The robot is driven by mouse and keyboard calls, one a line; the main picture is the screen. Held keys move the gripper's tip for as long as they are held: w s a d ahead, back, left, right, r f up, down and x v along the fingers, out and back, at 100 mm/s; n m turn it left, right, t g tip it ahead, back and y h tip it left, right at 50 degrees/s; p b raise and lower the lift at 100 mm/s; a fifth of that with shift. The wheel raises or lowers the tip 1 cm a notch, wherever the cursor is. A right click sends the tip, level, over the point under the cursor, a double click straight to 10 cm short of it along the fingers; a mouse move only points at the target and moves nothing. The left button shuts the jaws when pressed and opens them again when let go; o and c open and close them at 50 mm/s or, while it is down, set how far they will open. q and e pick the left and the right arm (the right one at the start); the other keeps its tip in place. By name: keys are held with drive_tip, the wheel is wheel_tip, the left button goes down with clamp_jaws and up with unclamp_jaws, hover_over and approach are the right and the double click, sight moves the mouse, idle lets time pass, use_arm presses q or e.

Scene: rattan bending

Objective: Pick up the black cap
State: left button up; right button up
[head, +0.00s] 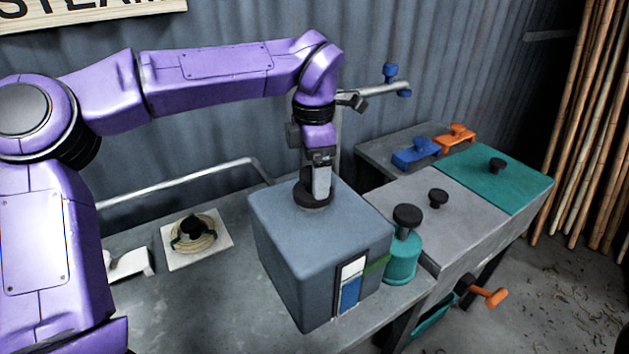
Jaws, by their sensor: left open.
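A black cap (308,201) sits on top of the blue-grey box (290,230) on the bench. It has a wide round base and a dark knob that is partly hidden. My left gripper (319,188) points down right over the cap, its light grey finger in front of the knob. The gripper is open, with its fingers at the cap's height. Whether a finger touches the knob I cannot tell. My right gripper is out of view.
A teal canister with a black knob (402,258) stands right of the box. Grey and teal lids (497,178) with black knobs lie beyond, near blue and orange clamps (415,153). A coil (195,236) on a white plate lies left. A bent pipe (180,183) runs behind.

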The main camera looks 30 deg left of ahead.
use_arm(q)
drive_tip(key=shift+f, duration=0.55)
drive_tip(key=shift+s, duration=0.15)
drive_tip(key=shift+c, duration=0.9)
drive_tip(key=c, duration=1.1)
drive_tip(key=shift+o, duration=0.2)
drive_tip(key=shift+r, duration=0.1)
